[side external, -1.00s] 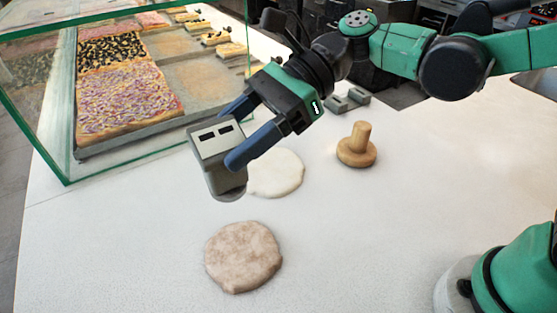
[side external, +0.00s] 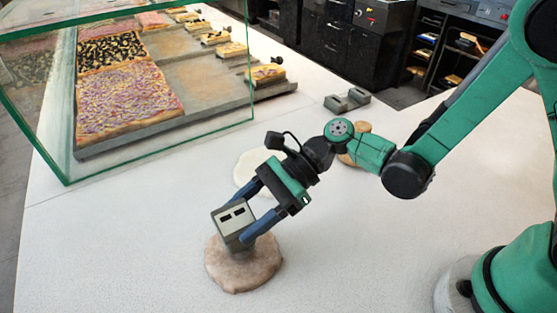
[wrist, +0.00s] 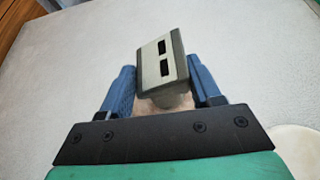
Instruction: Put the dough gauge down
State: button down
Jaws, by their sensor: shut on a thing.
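The dough gauge (side external: 233,219) is a grey block with two dark slots on its face. My gripper (side external: 252,218) is shut on it, with a blue finger on each side. In the side view the gauge is tilted over the brown dough disc (side external: 245,272) and covers its upper part. I cannot tell whether the gauge touches the dough. In the wrist view the gauge (wrist: 165,66) sits between the two fingers, and a little of the brown dough shows below it.
A pale dough disc (side external: 245,176) lies behind my gripper, partly hidden. A wooden press (side external: 357,152) is mostly behind my arm. A grey bracket (side external: 347,101) stands at the back. A glass case (side external: 160,160) with pizza trays is at left. The front counter (side external: 370,250) is clear.

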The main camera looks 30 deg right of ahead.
jog(key=shift+f, duration=0.4)
jog(key=shift+c, duration=0.8)
grip_release()
